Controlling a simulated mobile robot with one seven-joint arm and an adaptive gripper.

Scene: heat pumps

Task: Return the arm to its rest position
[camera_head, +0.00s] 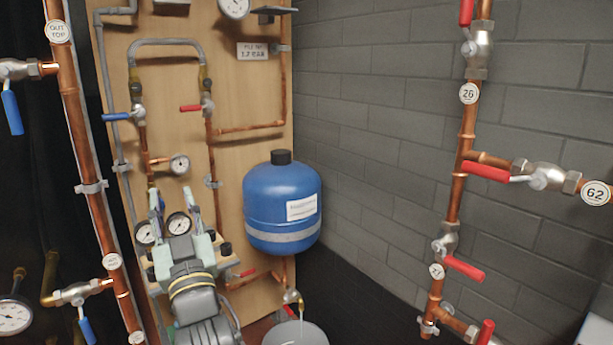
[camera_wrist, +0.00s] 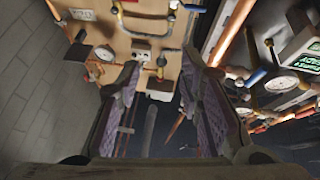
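My gripper (camera_head: 173,200) is at the lower left of the head view, with my arm coming up from the bottom edge. Its two fingers point up and away, in front of the lower part of the wooden panel (camera_head: 236,130). In the wrist view my gripper (camera_wrist: 161,68) has its fingers spread wide apart with nothing between them. The panel's pipes and valves lie beyond the fingertips. I cannot tell the exact gap between the fingers and the panel. Part of the panel is hidden behind my arm.
A blue tank (camera_head: 283,205) hangs right of my gripper, above a grey bucket (camera_head: 295,334). A copper pipe (camera_head: 82,150) stands to the left, and another with red-handled valves (camera_head: 465,150) to the right. Bare floor and brick wall lie between the tank and right pipe.

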